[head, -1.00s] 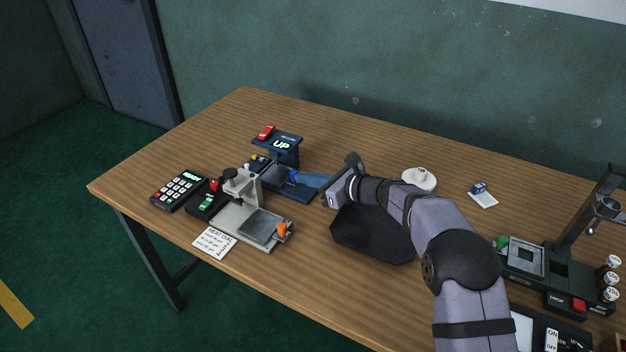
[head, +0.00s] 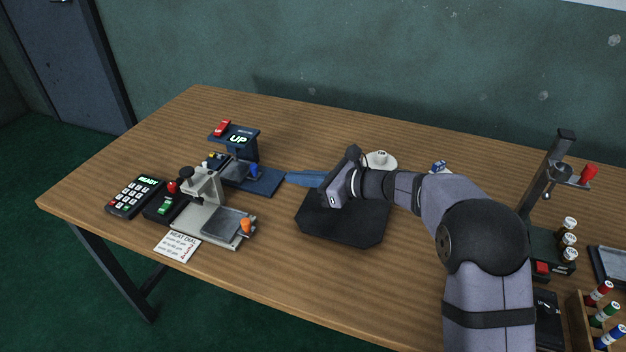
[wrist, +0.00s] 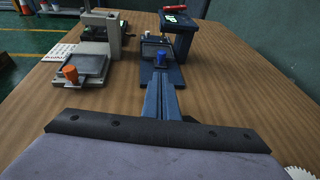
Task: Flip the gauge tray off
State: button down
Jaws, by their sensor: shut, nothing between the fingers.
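A navy station (head: 262,186) stands left of centre on the table, with a lit display (head: 238,139) reading UP and a red piece on top. Its small grey tray (head: 235,171) has a blue knob (head: 253,171) at its right side. No readable label tells me whether this is the gauge. My gripper (head: 287,178) is shut and empty, its blue fingers pointing left at the station, apart from the knob. In the wrist view the fingers (wrist: 160,74) point at the blue knob (wrist: 160,60) straight ahead.
A pale grey press (head: 203,192) with an orange-knobbed plate stands in front of the station, beside a keypad (head: 135,197) reading READY. A dark mat (head: 335,228) lies below my gripper. A white round piece (head: 380,160) sits behind my wrist. A tower and several bottles stand right.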

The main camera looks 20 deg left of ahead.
jog(key=shift+v, duration=2.15)
jog(key=s+d+r+n+h+p, duration=0.3)
jog(key=s+d+n+p, duration=0.3)
jog(key=d, duration=0.6)
jog(key=s+d+r+n+g+h+p, duration=0.1)
jog(key=s+d+r+n+h+p, duration=0.2)
jog(key=s+d+n+h+p, duration=0.3)
jog(key=s+d+r+n+g+h+p, duration=0.1)
jog(key=s+d+r+n+h+p, duration=0.2)
jog(key=s+d+p, duration=0.7)
jog(key=s+d+n+h, duration=0.2)
jog(key=s+d+n, duration=0.2)
jog(key=d, duration=0.5)
jog(key=shift+d+n, duration=0.2)
jog(key=shift+n, duration=0.2)
jog(key=shift+a, duration=0.15)
